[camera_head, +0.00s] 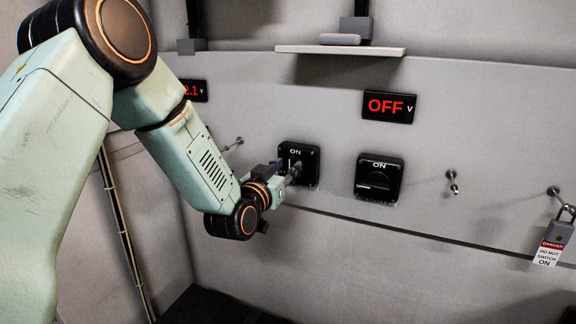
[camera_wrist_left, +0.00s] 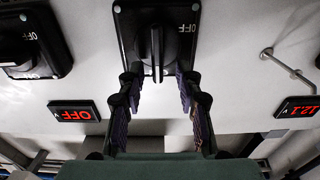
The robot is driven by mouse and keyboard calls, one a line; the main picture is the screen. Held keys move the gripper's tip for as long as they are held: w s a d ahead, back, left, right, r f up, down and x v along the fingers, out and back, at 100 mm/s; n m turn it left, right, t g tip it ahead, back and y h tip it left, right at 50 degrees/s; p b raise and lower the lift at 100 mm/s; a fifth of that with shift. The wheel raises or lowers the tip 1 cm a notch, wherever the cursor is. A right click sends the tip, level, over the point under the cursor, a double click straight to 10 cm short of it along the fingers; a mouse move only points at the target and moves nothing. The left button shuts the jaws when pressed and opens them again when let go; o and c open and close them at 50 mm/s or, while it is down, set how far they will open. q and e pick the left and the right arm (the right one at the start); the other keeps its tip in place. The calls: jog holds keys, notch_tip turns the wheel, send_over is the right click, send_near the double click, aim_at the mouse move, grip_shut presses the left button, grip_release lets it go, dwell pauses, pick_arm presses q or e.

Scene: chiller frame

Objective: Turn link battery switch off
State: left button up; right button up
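A black rotary switch (camera_head: 311,152) with an ON mark at its top is on the grey wall panel. In the left wrist view the same switch (camera_wrist_left: 128,30) appears upside down, with an OFF mark at the right. Its handle (camera_wrist_left: 156,42) runs vertically in that view, away from the OFF mark. My left gripper (camera_head: 292,168) is at this switch and partly covers it. In the left wrist view my left gripper (camera_wrist_left: 158,88) is open, with a finger on either side of the handle's line and gaps between. Contact cannot be told. My right gripper is not in view.
A second black switch (camera_head: 379,180) is to the right, below a display reading OFF (camera_head: 388,107). Another display (camera_head: 195,91), partly hidden by my arm, reads 12.1 in the wrist view. A shelf (camera_head: 340,50), a wall peg (camera_head: 453,182) and a tagged padlock (camera_head: 558,232) protrude.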

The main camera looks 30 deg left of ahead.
pick_arm(q)
jog(key=shift+w+d, duration=0.15)
jog(key=shift+w, duration=0.65)
jog(key=shift+c, duration=0.2)
jog(key=shift+s, duration=0.1)
grip_shut()
